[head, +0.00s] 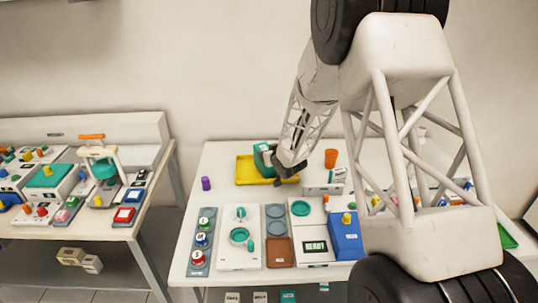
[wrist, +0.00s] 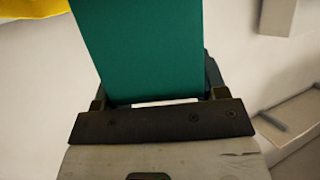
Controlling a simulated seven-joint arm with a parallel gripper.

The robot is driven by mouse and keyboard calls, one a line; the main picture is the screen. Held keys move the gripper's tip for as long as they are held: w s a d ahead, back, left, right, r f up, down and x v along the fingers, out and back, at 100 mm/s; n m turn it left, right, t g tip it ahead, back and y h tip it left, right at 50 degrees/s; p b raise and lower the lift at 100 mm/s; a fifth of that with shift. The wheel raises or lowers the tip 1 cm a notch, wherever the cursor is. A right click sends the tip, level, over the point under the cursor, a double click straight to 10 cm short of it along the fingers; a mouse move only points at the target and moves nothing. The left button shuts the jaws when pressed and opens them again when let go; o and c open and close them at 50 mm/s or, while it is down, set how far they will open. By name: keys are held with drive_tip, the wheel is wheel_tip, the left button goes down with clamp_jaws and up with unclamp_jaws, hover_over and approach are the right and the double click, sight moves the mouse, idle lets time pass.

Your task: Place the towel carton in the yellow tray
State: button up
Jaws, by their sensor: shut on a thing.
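A teal carton (head: 262,158), which I take as the towel carton, is in my gripper (head: 284,174) in the head view. In the wrist view the green carton (wrist: 145,50) fills the space between the fingers of my gripper (wrist: 160,100). The gripper is shut on it. The yellow tray (head: 245,172) lies on the white table, behind and to the left of the gripper. The carton overlaps the tray's right part in the head view; I cannot tell whether it touches the tray. A corner of the yellow tray (wrist: 30,8) shows at upper left in the wrist view.
A purple cylinder (head: 206,183) stands left of the tray and an orange cup (head: 331,158) to its right. Devices, including a READY box (head: 315,247) and a blue box (head: 346,238), crowd the table's front. My arm hides much of the right side.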

drive_tip(key=shift+f, duration=0.1)
drive_tip(key=o, duration=1.3)
drive_tip(key=shift+v, duration=6.05)
